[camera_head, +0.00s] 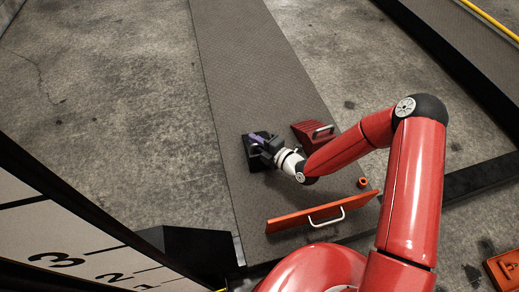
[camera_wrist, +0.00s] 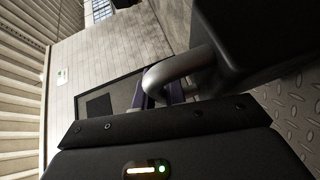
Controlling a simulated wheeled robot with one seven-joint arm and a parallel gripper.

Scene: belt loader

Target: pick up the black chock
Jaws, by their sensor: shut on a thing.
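The black chock (camera_head: 257,160) is on the grey textured belt, left of the red chock. In the wrist view the black chock (camera_wrist: 262,38) fills the upper right, and its curved grey handle (camera_wrist: 180,70) reaches down between my fingers. My gripper (camera_head: 258,142) has purple fingers; in the wrist view the gripper (camera_wrist: 164,94) is shut on the handle. The gripper's dark body hides the finger bases. I cannot tell whether the chock touches the belt.
A red chock (camera_head: 310,133) with a handle lies just right of my wrist. A small orange ring (camera_head: 363,183) and a long orange board (camera_head: 322,211) with a white handle are nearer on the belt. The belt (camera_head: 240,60) beyond the black chock is clear.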

